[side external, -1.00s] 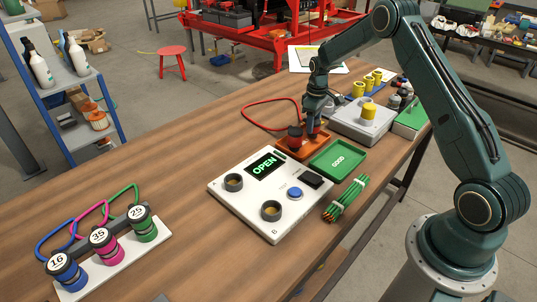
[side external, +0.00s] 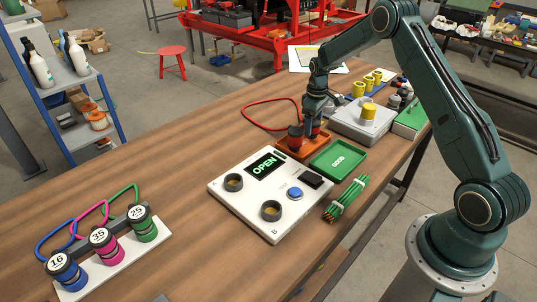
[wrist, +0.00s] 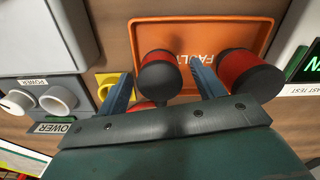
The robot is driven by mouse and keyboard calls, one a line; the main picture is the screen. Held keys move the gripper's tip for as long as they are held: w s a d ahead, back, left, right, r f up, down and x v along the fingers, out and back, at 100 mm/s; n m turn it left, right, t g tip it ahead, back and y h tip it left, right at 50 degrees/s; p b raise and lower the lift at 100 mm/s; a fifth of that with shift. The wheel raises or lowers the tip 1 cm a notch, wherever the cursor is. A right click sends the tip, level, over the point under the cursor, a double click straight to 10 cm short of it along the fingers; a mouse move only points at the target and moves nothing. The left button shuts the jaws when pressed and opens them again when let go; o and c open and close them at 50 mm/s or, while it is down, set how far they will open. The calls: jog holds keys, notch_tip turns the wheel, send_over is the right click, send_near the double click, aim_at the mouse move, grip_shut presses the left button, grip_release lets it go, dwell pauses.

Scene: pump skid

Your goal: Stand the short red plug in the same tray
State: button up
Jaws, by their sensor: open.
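The orange tray (side external: 322,143), marked FAULT, holds two red plugs with dark ends; it also shows in the wrist view (wrist: 215,24). In the wrist view the smaller, short-looking red plug (wrist: 160,74) stands between my fingers. The larger-looking red plug (wrist: 243,70) stands to the right, outside the right finger. In the side view one plug (side external: 295,138) is at the left and another (side external: 315,128) is just under my gripper (side external: 311,118). My gripper (wrist: 160,70) is open at the tray. Another red part (wrist: 140,106) is mostly hidden behind the gripper bar.
The green GOOD tray (side external: 338,160) is beside the orange tray. The white tester (side external: 262,205) reads OPEN. A grey box (side external: 362,128) with a yellow part stands behind to the right. A red cable (side external: 250,118) loops at the left.

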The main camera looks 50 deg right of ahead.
notch_tip(320, 180, up, 14)
dwell(0.7)
jog(key=s+a+r+m+t, duration=0.1)
jog(key=s+a+r+t, duration=0.2)
jog(key=s+a+r, duration=1.05)
jog(key=s+a+t, duration=0.1)
jog(key=s+a, duration=0.2)
jog(key=s, duration=0.3)
jog(key=s+a, duration=0.3)
jog(key=s, duration=0.4)
jog(key=s+a+m+t, duration=0.1)
jog(key=s+a, duration=0.3)
jog(key=s, duration=0.2)
jog(key=shift+s+r+t, duration=0.15)
jog(key=shift+r+t, duration=0.1)
jog(key=shift+t, duration=0.05)
